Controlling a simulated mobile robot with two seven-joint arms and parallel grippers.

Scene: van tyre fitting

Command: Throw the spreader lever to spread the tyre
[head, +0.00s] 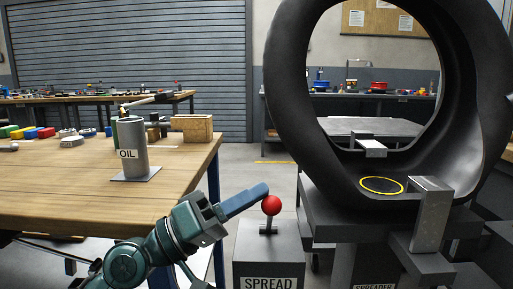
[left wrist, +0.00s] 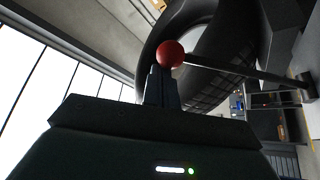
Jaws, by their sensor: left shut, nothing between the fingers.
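The spreader lever has a red ball knob (head: 271,205) on a short dark stem, on top of a grey box labelled SPREAD (head: 268,250). The black tyre (head: 290,95) stands upright on the grey spreader stand (head: 372,258), with metal arms (head: 431,215) at its lower rim. My left gripper (head: 262,190) is shut and empty, its blue fingertips just left of and slightly above the knob. In the left wrist view the red knob (left wrist: 170,54) shows right at the fingertips (left wrist: 157,75); whether they touch I cannot tell. My right gripper is not seen.
A yellow ring (head: 381,185) marks the tyre's inner wall. Back benches stand along the wall. Floor shows between table and stand.

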